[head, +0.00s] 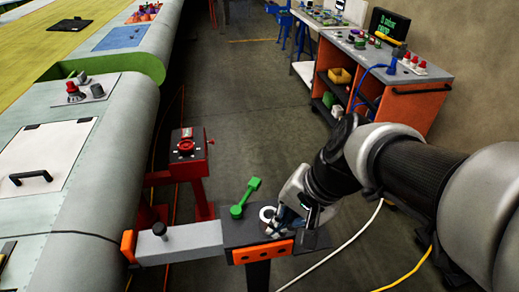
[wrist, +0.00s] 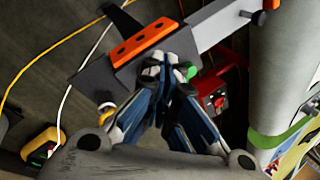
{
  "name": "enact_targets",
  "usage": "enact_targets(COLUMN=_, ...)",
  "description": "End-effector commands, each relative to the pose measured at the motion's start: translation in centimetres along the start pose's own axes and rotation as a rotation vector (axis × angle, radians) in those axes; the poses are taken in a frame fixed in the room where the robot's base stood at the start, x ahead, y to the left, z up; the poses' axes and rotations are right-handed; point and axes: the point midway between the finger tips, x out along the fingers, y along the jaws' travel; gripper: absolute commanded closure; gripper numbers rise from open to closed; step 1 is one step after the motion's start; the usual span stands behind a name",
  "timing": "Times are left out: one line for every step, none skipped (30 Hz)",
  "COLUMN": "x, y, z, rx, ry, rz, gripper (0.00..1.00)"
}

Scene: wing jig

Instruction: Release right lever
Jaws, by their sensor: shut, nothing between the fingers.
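A green lever (head: 246,198) stands tilted up on the dark end of a jig bracket (head: 245,232) with an orange plate (head: 262,252) on its side. My gripper (head: 277,228) is low over the same bracket, just right of the lever, beside a white ring (head: 267,213). In the wrist view my gripper (wrist: 165,66) has its fingertips close together at the bracket, with nothing seen between them. A small part of the green lever (wrist: 191,71) shows right beside the fingertips; the rest is hidden. I cannot tell whether they touch.
A red stand with a red knob (head: 186,146) is behind the bracket. The grey wing panel (head: 90,215) runs along the left. An orange workbench (head: 395,95) stands at the back right. White and yellow cables lie on the floor; the middle aisle is clear.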

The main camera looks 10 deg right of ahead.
Motion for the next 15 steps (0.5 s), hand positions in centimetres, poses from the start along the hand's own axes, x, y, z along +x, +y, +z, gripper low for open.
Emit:
enact_targets(x=-0.1, y=-1.0, z=-1.5, rx=0.152, ry=-0.047, rz=-0.027, gripper=1.0)
enact_targets(x=0.3, y=-1.5, z=-2.3, rx=0.244, ry=-0.072, rz=-0.048, gripper=1.0)
enact_targets(x=0.7, y=-2.1, z=-3.6, rx=0.368, ry=-0.101, rz=-0.076, gripper=1.0)
enact_targets(x=1.0, y=-2.4, z=-4.7, rx=0.463, ry=-0.122, rz=-0.097, gripper=1.0)
enact_targets(x=1.4, y=-2.7, z=-5.7, rx=0.556, ry=-0.142, rz=-0.117, gripper=1.0)
enact_targets(x=1.9, y=-3.0, z=-7.2, rx=0.679, ry=-0.167, rz=-0.142, gripper=1.0)
enact_targets(x=2.3, y=-3.1, z=-8.3, rx=0.769, ry=-0.186, rz=-0.161, gripper=1.0)
enact_targets(x=2.7, y=-3.0, z=-9.3, rx=0.855, ry=-0.202, rz=-0.178, gripper=1.0)
enact_targets(x=3.2, y=-3.0, z=-10.7, rx=0.965, ry=-0.223, rz=-0.199, gripper=1.0)
enact_targets(x=3.6, y=-2.8, z=-11.7, rx=1.042, ry=-0.237, rz=-0.214, gripper=1.0)
enact_targets(x=4.0, y=-2.6, z=-12.6, rx=1.115, ry=-0.248, rz=-0.228, gripper=1.0)
enact_targets(x=4.5, y=-2.3, z=-13.7, rx=1.2, ry=-0.262, rz=-0.244, gripper=1.0)
enact_targets(x=4.9, y=-2.0, z=-14.5, rx=1.259, ry=-0.271, rz=-0.256, gripper=1.0)
enact_targets(x=5.2, y=-1.8, z=-15.1, rx=1.309, ry=-0.279, rz=-0.266, gripper=1.0)
enact_targets(x=5.6, y=-1.5, z=-15.8, rx=1.369, ry=-0.287, rz=-0.277, gripper=1.0)
